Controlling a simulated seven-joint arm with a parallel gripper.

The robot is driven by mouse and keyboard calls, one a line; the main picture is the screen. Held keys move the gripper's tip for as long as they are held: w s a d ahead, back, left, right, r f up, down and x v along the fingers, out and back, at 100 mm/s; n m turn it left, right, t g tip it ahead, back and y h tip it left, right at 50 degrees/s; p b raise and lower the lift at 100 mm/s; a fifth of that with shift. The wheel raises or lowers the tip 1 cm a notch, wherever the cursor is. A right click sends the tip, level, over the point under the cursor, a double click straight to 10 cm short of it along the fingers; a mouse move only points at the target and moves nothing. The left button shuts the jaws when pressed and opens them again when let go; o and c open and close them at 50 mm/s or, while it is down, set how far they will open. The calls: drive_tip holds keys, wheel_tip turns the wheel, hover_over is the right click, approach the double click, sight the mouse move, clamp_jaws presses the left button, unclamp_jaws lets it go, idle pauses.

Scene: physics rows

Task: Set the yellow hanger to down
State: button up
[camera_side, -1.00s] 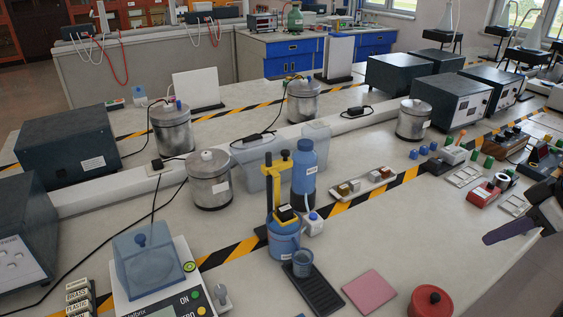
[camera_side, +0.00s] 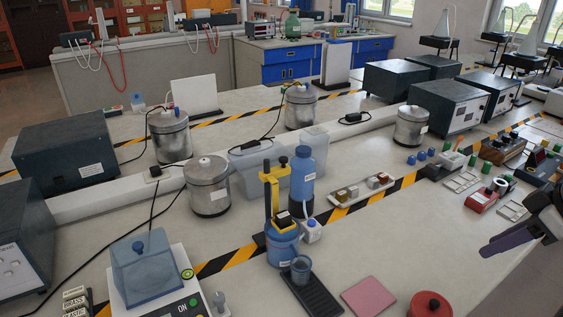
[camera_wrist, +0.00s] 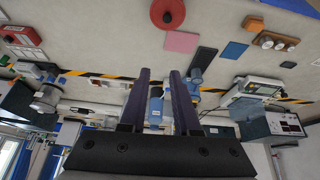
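The yellow hanger (camera_side: 273,196) is a yellow upright with a short arm and black knobs at its top. It stands at a blue round pot (camera_side: 283,248) near the middle of the bench, and its arm is high above the pot. I cannot make it out clearly in the wrist view. My gripper (camera_side: 484,252) is at the right edge of the side view, well away from the hanger. In the wrist view its two dark purple fingers (camera_wrist: 159,73) are apart with nothing held between them; a blue bottle (camera_wrist: 155,112) shows far beyond the gap.
A blue bottle (camera_side: 303,179) stands right behind the hanger. A small blue cup (camera_side: 301,269) stands on a black tray (camera_side: 321,297) in front. A pink pad (camera_side: 367,297) and a red round lid (camera_side: 430,305) lie to the right. Open bench lies between them and my gripper.

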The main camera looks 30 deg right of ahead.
drive_tip(key=o, duration=0.4)
drive_tip(key=shift+n, duration=0.8)
drive_tip(key=r, duration=0.1)
drive_tip(key=w+r, duration=0.1)
drive_tip(key=r, duration=0.3)
drive_tip(key=shift+w+a+r, duration=0.2)
drive_tip(key=shift+w+a, duration=0.15)
drive_tip(key=shift+w, duration=0.05)
drive_tip(key=shift+c, duration=0.2)
drive_tip(key=w+a+r+n+y, duration=0.2)
drive_tip(key=w+a+r+n, duration=0.15)
drive_tip(key=w+r, duration=1)
drive_tip(key=n+g+y, duration=0.1)
drive_tip(key=n+g, duration=0.1)
drive_tip(key=n, duration=0.1)
hover_over(284, 158)
drive_tip(key=s+d, duration=0.4)
wheel_tip(284, 158, down, 8)
drive_tip(key=x, duration=1.3)
drive_tip(key=shift+s+f, duration=0.15)
drive_tip(key=shift+f, duration=0.2)
clamp_jaws()
